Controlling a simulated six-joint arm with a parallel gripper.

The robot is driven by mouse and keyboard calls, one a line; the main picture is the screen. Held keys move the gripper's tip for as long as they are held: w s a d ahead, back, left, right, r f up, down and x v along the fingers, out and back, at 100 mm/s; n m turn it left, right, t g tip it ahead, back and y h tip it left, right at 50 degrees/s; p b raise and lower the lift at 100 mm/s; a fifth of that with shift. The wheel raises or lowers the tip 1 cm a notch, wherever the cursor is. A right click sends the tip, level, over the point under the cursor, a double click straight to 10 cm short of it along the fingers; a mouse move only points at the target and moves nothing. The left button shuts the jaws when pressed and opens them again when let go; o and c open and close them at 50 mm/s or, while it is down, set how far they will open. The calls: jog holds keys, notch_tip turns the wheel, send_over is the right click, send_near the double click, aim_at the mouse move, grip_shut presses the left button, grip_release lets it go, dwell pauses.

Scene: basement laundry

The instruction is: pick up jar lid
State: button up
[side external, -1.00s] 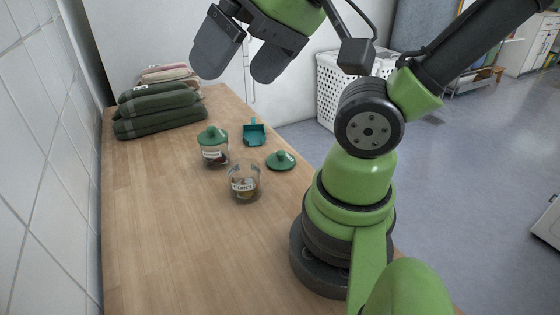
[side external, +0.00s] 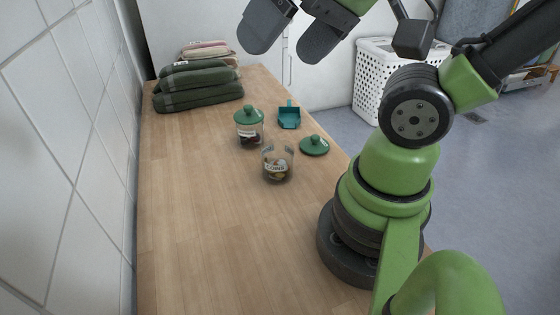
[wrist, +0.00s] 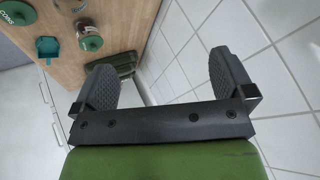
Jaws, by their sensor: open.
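The loose green jar lid (side external: 314,146), with a round knob and a pale label, lies on the wooden counter at the right of the jars. It also shows at the top left of the wrist view (wrist: 17,13). An open glass jar (side external: 277,166) with a label and small contents stands beside it. A second glass jar (side external: 249,134) wears its own green lid (side external: 248,114). My gripper (side external: 292,40) is open and empty, high above and well apart from the lid. Its two dark fingers also show in the wrist view (wrist: 163,85).
A teal scoop (side external: 289,116) lies behind the loose lid. Folded green and pink towels (side external: 200,88) are stacked at the far end. A tiled wall (side external: 75,130) borders the counter (side external: 195,215) on the left. A white laundry basket (side external: 375,85) stands beyond. The near counter is clear.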

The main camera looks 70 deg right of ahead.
jog(key=m+g+h, duration=0.4)
jog(key=m+h, duration=0.1)
send_near(316, 136)
jog(key=shift+w+f, duration=0.2)
jog(key=shift+f, duration=0.65)
jog(key=shift+x, duration=4.4)
jog(key=shift+d+r, duration=0.1)
jog(key=c, duration=0.8)
